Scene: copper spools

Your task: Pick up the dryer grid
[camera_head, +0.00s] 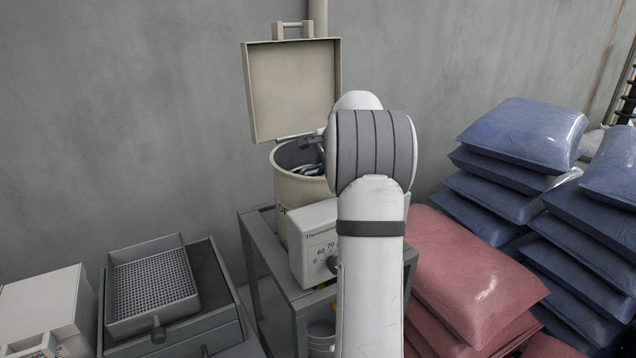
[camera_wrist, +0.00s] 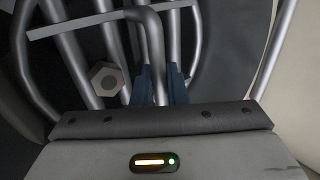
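The dryer grid (camera_wrist: 97,50) is a set of grey metal bars with a bent handle rod, seen close up in the wrist view. It lies inside the open round cream dryer (camera_head: 300,194); in the head view my arm and the dryer's wall hide most of it. My gripper (camera_wrist: 160,90) reaches down into the dryer, its two dark blue fingers on either side of the handle rod. They sit close against the rod with no clear gap, so it looks shut on it. The fingertips are partly hidden behind the gripper body.
The dryer's square lid (camera_head: 293,88) stands open behind it. A thermostat box (camera_head: 316,245) is in front, on a grey metal stand (camera_head: 262,240). A mesh tray (camera_head: 153,285) is at left; red sacks (camera_head: 470,275) and blue sacks (camera_head: 525,135) are at right. A hexagonal nut (camera_wrist: 107,78) shows among the bars.

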